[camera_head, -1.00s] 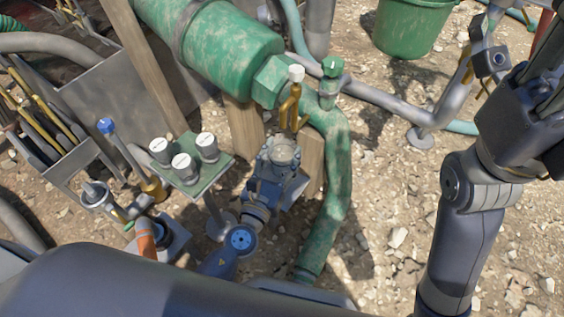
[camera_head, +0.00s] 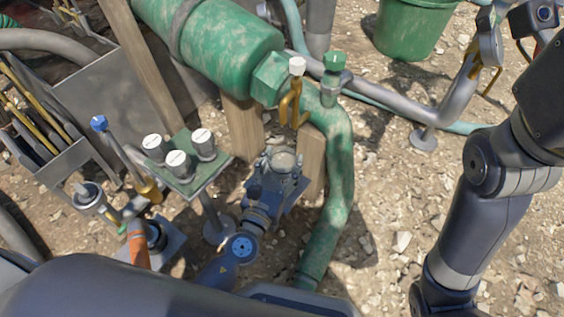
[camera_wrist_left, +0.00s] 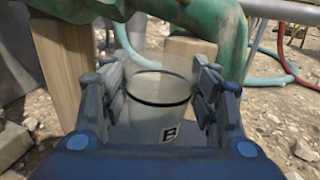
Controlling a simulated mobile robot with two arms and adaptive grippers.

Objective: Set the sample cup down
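The sample cup (camera_head: 284,160) is a clear, pale cup with a dark ring below its rim. In the left wrist view, the cup (camera_wrist_left: 160,115) is upright between the fingers and carries a label with the letter B. My left gripper (camera_head: 275,176) is shut on it, with a finger on each side. It holds the cup right of a small green stand (camera_head: 198,178) and in front of wooden posts. The cup's base is hidden, so I cannot tell whether it touches anything. My right arm is at the right edge; its fingertips are out of view.
Several white-lidded cups (camera_head: 178,162) stand on the green stand. A green pipe (camera_head: 340,165) bends down close to the right of my left gripper. A wooden post (camera_head: 312,165) stands just behind it. A green bucket (camera_head: 408,30) is at the back. Stony ground (camera_head: 390,220) lies open at right.

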